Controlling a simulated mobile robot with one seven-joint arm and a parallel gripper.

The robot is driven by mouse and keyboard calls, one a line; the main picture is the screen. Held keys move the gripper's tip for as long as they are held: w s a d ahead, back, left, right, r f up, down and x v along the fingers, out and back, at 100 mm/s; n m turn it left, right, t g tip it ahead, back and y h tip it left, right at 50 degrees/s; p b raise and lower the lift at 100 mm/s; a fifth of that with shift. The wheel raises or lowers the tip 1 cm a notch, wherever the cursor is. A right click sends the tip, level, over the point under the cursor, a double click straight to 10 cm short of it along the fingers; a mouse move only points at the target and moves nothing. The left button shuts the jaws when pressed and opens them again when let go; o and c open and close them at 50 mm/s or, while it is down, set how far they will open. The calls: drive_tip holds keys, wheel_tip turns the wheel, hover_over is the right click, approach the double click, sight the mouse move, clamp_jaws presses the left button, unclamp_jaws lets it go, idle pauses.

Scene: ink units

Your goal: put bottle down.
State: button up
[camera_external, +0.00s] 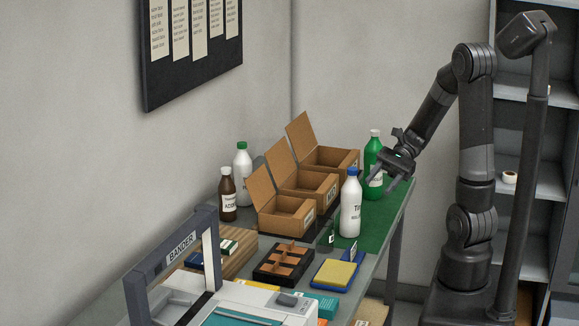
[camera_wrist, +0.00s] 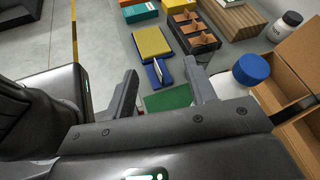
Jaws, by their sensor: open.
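A white bottle with a blue cap (camera_external: 350,208) stands upright on the green mat (camera_external: 392,220) near the table's right part. Its blue cap (camera_wrist: 251,68) shows in the wrist view just right of my right finger, outside the jaws. A green bottle with a white cap (camera_external: 375,145) stands upright at the back of the mat, partly hidden by my gripper. My gripper (camera_external: 381,183) is open, over the mat between these two bottles. In the wrist view, my gripper (camera_wrist: 163,82) has nothing between its fingers but a view of mat and table.
Open cardboard boxes (camera_external: 287,219) stand left of the white bottle. A divided black tray (camera_external: 262,278) and a yellow pad (camera_external: 335,274) lie in front. Some mat right of the white bottle is clear.

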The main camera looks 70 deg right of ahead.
drive_tip(key=s+a+r+n+g+h, duration=0.1)
drive_tip(key=s+a+n+g+h, duration=0.3)
drive_tip(key=a+n+h, duration=0.55)
wheel_tip(320, 180, up, 7)
drive_tip(key=d+n+t+h, duration=0.1)
drive_tip(key=n+t+h, duration=0.2)
drive_tip(key=n, duration=0.6)
drive_tip(key=shift+w+t, duration=0.2)
drive_tip(key=shift+t, duration=0.8)
drive_tip(key=shift+d+f+n, duration=0.1)
drive_tip(key=shift+n, duration=0.15)
